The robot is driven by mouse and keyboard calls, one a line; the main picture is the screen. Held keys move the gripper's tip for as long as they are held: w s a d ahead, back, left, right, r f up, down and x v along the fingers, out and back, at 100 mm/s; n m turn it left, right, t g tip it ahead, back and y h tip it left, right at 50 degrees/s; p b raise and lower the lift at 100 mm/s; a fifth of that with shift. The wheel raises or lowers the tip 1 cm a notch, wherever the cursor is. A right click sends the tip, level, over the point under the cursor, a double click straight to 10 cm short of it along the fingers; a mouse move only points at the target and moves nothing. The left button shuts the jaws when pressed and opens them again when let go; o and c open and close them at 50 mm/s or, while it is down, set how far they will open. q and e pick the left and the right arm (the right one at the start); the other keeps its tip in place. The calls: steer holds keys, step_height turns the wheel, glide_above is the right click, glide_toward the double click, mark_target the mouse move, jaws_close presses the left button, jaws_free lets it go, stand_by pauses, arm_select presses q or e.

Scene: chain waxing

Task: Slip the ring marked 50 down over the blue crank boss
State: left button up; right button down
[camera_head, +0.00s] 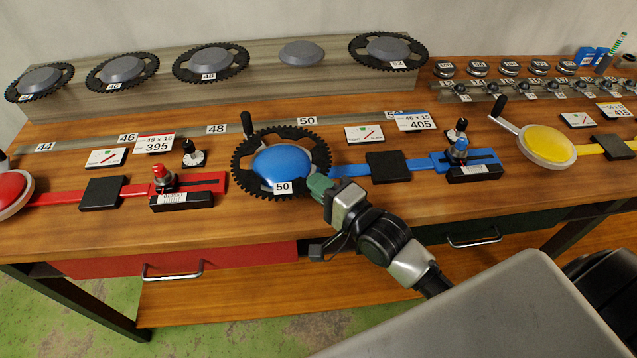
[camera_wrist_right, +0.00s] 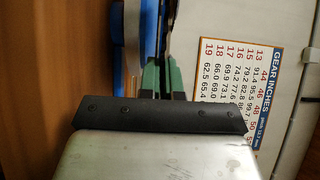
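The ring marked 50 (camera_head: 241,171) is a black toothed chainring with a white "50" tag at its front. It lies around the blue crank boss (camera_head: 284,160), whose domed top shows through its middle. I cannot tell how far down the ring sits. My right gripper (camera_head: 319,185) is at the ring's front right edge, its green fingertips close together on the rim. In the right wrist view, the green fingers (camera_wrist_right: 162,80) close on a thin dark edge, with a blue part (camera_wrist_right: 131,45) just left. My left gripper is not in view.
Other toothed rings stand on the grey rack (camera_head: 270,80) behind. A red boss (camera_head: 10,190) is at left and a yellow boss (camera_head: 548,143) at right. A crank handle (camera_head: 247,124) stands up behind the ring. A black block (camera_head: 388,167) lies on the blue strip to the right.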

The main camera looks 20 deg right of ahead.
steer(key=shift+f, duration=0.2)
steer(key=c, duration=1.2)
jaws_free()
steer(key=shift+c, duration=0.2)
steer(key=b+v, duration=0.2)
steer(key=v, duration=0.9)
steer(key=shift+w+a, duration=0.1)
